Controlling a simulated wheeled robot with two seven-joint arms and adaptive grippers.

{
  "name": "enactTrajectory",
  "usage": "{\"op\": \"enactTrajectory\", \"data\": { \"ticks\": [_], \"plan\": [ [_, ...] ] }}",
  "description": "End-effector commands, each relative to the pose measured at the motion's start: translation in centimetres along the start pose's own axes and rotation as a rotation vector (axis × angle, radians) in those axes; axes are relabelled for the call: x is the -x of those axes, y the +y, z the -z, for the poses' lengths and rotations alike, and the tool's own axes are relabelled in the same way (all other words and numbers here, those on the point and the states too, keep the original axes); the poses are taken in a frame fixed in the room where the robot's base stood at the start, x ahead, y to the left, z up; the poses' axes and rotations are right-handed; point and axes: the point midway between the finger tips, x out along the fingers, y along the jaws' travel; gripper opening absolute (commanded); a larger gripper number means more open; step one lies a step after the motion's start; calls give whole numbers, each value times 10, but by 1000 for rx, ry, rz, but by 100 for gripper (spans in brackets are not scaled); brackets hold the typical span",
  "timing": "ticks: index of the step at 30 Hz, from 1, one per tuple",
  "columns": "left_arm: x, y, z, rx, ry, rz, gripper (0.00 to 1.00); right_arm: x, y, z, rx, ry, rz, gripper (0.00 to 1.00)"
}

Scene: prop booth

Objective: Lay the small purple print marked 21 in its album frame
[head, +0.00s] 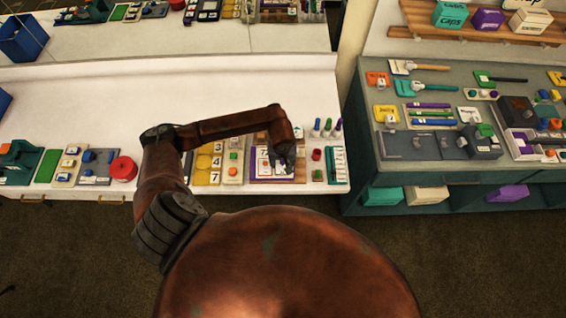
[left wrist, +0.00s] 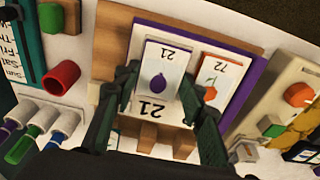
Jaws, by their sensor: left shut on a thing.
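The small white print (left wrist: 158,83) with a purple plum and the number 21 is between the fingers of my left gripper (left wrist: 161,76), which is shut on it. The left gripper (head: 285,163) also shows in the head view, over the purple-edged album (head: 258,181). In the left wrist view, a white panel marked 21 (left wrist: 151,108) lies right by the print, between the fingers. I cannot tell whether the print touches the album or hovers just above it. My right gripper is not in view.
Beside it is a print marked 72 (left wrist: 212,80) with an orange-red fruit. A red cup (left wrist: 63,77) and several upright markers (left wrist: 20,148) stand close by. A grey bench (head: 440,165) on the right carries many props. The table behind the album is clear.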

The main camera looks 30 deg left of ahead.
Motion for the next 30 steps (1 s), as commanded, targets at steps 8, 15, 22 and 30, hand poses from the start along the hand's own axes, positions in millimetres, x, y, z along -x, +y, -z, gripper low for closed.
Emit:
{"op": "enactTrajectory", "data": {
  "ticks": [8,15,22,30],
  "plan": [
    [0,0,-2,-1,-1,0,27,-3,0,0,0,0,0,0],
    [0,0,-2,-1,-1,0,47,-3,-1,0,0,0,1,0],
    [0,0,-1,-1,0,1,58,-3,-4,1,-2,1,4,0],
    [2,0,-1,-1,1,1,58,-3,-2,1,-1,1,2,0]
  ]
}}
